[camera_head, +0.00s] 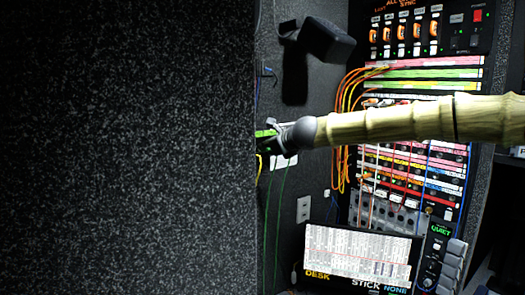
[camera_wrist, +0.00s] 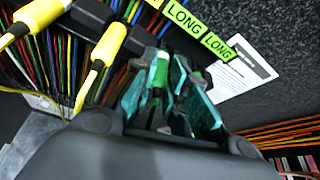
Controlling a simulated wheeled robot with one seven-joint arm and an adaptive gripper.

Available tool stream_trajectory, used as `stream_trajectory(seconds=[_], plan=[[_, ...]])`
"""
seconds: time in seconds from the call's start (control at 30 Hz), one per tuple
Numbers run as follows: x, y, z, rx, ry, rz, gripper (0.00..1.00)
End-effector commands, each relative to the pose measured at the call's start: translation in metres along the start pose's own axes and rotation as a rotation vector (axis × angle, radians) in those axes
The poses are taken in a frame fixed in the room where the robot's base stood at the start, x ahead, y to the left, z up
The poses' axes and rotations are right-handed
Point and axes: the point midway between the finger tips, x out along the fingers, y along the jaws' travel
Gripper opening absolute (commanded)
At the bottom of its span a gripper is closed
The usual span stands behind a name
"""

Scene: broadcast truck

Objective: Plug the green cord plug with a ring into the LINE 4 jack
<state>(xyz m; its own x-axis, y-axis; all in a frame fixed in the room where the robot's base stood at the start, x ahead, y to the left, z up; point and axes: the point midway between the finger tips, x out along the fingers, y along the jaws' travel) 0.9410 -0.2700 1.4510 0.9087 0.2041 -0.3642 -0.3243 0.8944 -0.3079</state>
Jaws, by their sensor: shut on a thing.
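My gripper (camera_head: 272,140) is at the end of my arm, which reaches in from the right in the head view. In the wrist view my gripper (camera_wrist: 172,88) has teal finger pads, shut on a green plug (camera_wrist: 158,76) that stands between them. The plug's ring cannot be made out. Thin green cords (camera_head: 278,195) hang below the gripper in the head view. The patch bay (camera_head: 415,150) stands to the right, partly hidden behind my arm. Its labels are too small to read, so I cannot pick out the LINE 4 jack.
Yellow plugs (camera_wrist: 110,42) and many coloured cords hang close to my gripper's left in the wrist view. Yellow-green LONG labels (camera_wrist: 185,18) and a white paper (camera_wrist: 240,75) are beyond. A dark speckled wall (camera_head: 130,150) fills the left; orange cords (camera_head: 345,120) loop beside the patch bay.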

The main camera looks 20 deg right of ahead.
Motion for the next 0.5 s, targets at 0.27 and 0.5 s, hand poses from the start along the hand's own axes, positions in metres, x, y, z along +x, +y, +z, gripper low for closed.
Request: stream_trajectory(seconds=[0.27, 0.5], plan=[[-0.0002, -0.0002, 0.0003, 0.0, 0.0, 0.0, 0.0], [-0.0017, -0.0015, 0.0041, 0.0, 0.0, 0.0, 0.0]])
